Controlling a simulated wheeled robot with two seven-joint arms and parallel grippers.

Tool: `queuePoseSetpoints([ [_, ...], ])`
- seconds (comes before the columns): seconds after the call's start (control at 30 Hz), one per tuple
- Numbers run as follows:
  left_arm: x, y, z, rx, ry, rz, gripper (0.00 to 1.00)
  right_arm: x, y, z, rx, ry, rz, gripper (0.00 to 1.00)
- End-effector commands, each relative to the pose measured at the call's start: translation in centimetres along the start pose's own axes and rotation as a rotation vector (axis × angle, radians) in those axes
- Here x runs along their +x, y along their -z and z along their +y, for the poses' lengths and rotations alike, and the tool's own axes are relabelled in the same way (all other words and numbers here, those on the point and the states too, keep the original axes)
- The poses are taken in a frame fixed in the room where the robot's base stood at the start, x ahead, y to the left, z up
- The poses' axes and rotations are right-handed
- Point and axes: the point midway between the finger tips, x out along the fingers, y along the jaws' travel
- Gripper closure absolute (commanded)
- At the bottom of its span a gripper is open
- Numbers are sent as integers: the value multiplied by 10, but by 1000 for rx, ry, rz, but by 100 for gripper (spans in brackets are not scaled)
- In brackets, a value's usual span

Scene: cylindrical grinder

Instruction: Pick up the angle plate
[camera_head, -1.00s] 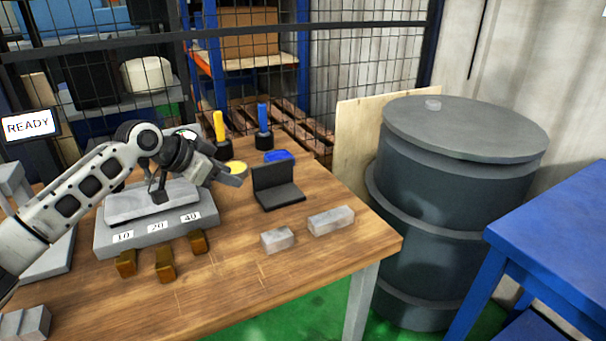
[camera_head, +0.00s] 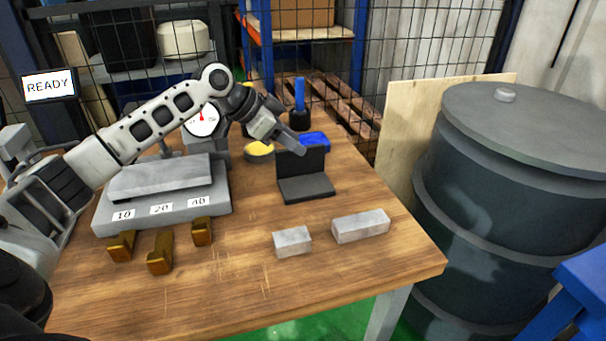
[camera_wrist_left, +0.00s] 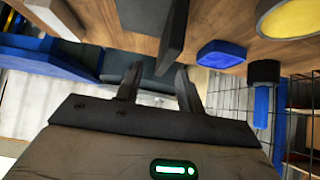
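The angle plate (camera_head: 306,188) is a dark L-shaped block on the wooden table, with its flat base toward me and its upright wall at the back. In the left wrist view it shows at the top as dark slabs (camera_wrist_left: 172,32). My left gripper (camera_head: 299,147) is at the top of the upright wall and hides part of its upper edge. In the left wrist view its two fingers (camera_wrist_left: 157,82) are apart with nothing between them. I cannot tell whether a finger touches the plate. My right gripper is not in view.
A blue block (camera_head: 315,140) and a yellow round dish (camera_head: 259,149) are close behind the plate. Two grey blocks (camera_head: 360,226) lie in front. A grey stand (camera_head: 160,205) and several brass pieces (camera_head: 160,254) are left. A barrel (camera_head: 520,190) stands beyond the table's right edge.

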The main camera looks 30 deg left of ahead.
Motion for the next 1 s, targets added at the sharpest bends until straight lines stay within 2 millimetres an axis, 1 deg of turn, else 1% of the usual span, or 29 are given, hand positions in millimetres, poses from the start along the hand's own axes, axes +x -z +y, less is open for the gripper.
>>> queuePoseSetpoints([
  [0.13,14,-2,-1,-1,-3,0,62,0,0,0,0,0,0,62],
  [0.3,40,-4,-3,-1,-3,2,62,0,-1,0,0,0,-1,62],
  [0.4,50,-4,-4,-1,-1,0,62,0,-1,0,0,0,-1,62],
  [0.5,53,-4,-4,0,0,0,62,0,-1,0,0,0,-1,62],
  [0.67,53,-5,-4,0,0,0,62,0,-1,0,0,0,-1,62],
  [0.7,53,-5,-4,0,0,0,67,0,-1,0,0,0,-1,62],
  [0.77,53,-5,-4,0,0,0,84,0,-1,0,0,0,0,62],
  [0.8,53,-5,-4,0,0,0,95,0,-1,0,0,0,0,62],
  [0.83,53,-5,-4,0,0,0,100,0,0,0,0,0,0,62],
  [1.0,53,-5,-4,0,0,0,100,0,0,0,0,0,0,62],
])
